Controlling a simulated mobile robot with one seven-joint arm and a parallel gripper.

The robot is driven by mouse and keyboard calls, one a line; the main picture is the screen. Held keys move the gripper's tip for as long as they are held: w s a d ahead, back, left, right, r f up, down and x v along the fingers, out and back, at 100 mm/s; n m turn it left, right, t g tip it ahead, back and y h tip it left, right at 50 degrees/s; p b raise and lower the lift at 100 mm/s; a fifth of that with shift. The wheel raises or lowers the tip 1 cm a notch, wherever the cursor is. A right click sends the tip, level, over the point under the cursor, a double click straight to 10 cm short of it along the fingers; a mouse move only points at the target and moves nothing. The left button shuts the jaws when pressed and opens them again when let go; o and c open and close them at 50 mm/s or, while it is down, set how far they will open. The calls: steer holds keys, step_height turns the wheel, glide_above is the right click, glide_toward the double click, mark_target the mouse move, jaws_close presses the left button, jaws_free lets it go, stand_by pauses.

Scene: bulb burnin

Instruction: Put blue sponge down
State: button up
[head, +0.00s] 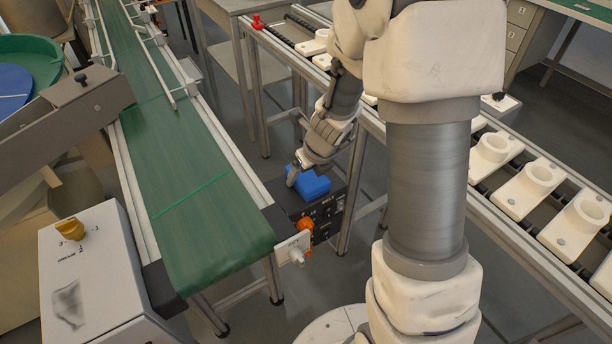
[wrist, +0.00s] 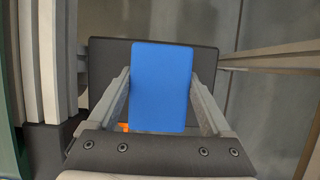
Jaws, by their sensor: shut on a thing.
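The blue sponge (head: 309,185) is at my gripper (head: 292,177), low between the green conveyor and the roller track in the head view. In the wrist view the blue sponge (wrist: 161,87) sits upright in the picture between the two fingers of my gripper (wrist: 160,100), which are shut on it. Behind the sponge is a dark box top (wrist: 207,70). I cannot tell whether the sponge touches that top or hangs above it.
The green conveyor belt (head: 190,190) runs along the left, with an orange knob (head: 305,224) near its end. A roller track with white holders (head: 537,188) runs along the right. A grey control box (head: 90,270) with a yellow knob stands front left.

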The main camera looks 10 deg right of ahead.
steer(key=shift+f, duration=0.1)
steer(key=o, duration=1.1)
steer(key=shift+r, duration=0.2)
